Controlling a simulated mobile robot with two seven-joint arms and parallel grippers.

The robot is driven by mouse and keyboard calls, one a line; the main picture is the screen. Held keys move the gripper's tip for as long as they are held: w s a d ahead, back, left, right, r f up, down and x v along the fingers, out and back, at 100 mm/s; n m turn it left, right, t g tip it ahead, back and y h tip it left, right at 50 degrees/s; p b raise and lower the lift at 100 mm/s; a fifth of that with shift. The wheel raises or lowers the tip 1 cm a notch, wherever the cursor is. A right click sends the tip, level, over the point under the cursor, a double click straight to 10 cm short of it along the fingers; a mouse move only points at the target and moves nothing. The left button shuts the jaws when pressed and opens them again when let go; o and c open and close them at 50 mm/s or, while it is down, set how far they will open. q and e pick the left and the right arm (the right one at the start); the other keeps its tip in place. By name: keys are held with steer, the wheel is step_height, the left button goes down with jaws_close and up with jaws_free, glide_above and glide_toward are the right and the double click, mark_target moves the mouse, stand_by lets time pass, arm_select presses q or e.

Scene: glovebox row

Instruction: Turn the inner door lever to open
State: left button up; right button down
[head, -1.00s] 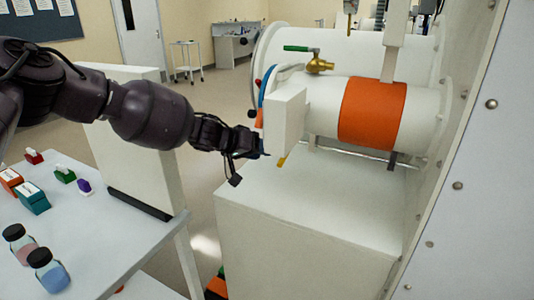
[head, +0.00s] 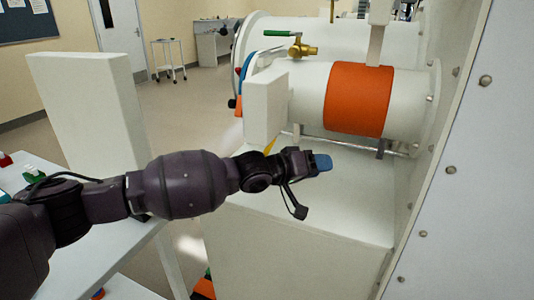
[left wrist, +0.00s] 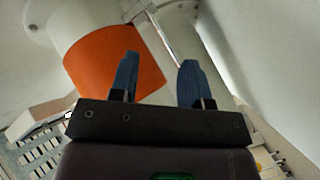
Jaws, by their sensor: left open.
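My left gripper (head: 322,163) reaches in from the left in the head view, over the white cabinet top and below the small white chamber (head: 304,103) with the orange band (head: 360,99). In the left wrist view its two blue fingers (left wrist: 157,80) are apart with nothing between them. A thin metal rod (head: 345,145) runs under the chamber towards the right wall; it also shows beyond the fingers in the left wrist view (left wrist: 157,35). I cannot tell whether it belongs to the inner door lever. A yellow lever (head: 270,145) hangs at the chamber's left end, apart from the fingers.
The riveted panel (head: 453,170) closes off the right side. The white cabinet top (head: 345,205) is bare.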

arm_select(q)
steer(key=n+t+y+b, duration=0.2)
steer(key=n+t+b, duration=0.1)
steer(key=n+t, duration=0.25)
glide_toward(266, 149)
steer(key=shift+m, duration=0.25)
steer(key=x, duration=0.3)
steer(key=b+x, duration=0.1)
steer(key=x, duration=0.2)
steer(key=f+b+x, duration=0.1)
steer(key=x, duration=0.2)
steer(key=shift+w+d, duration=0.1)
steer(key=shift+w, duration=0.1)
steer(key=shift+w+d+r, duration=0.1)
steer(key=shift+w+d, duration=0.2)
arm_select(e)
steer(key=shift+g, duration=0.3)
step_height(266, 149, down, 5)
steer(key=shift+r, duration=0.15)
steer(key=shift+a, duration=0.1)
